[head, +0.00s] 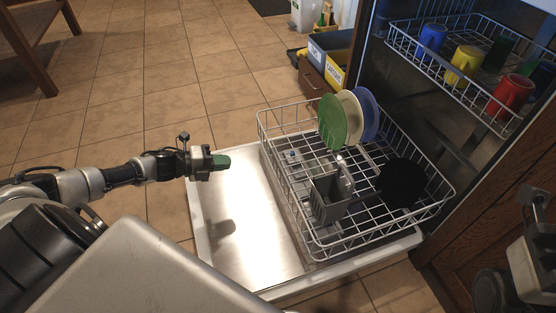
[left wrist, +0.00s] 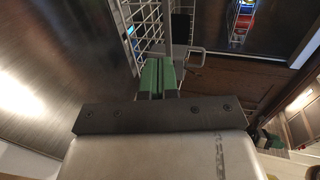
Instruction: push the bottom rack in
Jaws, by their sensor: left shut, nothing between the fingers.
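The bottom rack (head: 300,208) is a white wire basket, pulled out over the open dishwasher door (head: 225,215). It holds green, cream and blue plates, a grey utensil basket (head: 328,198) and a round black item. My left gripper (head: 222,162) has green fingertips and is shut and empty. It is over the door's outer edge, left of the rack and apart from it. In the left wrist view, the shut fingers (left wrist: 158,77) point toward the rack's wires (left wrist: 143,28). My right gripper is not clearly seen; part of my right arm shows at the lower right.
The upper rack (head: 455,60) holds blue, yellow, green and red cups inside the dishwasher. Wooden cabinets (head: 490,215) stand at the right. Recycling bins (head: 330,55) stand behind the rack.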

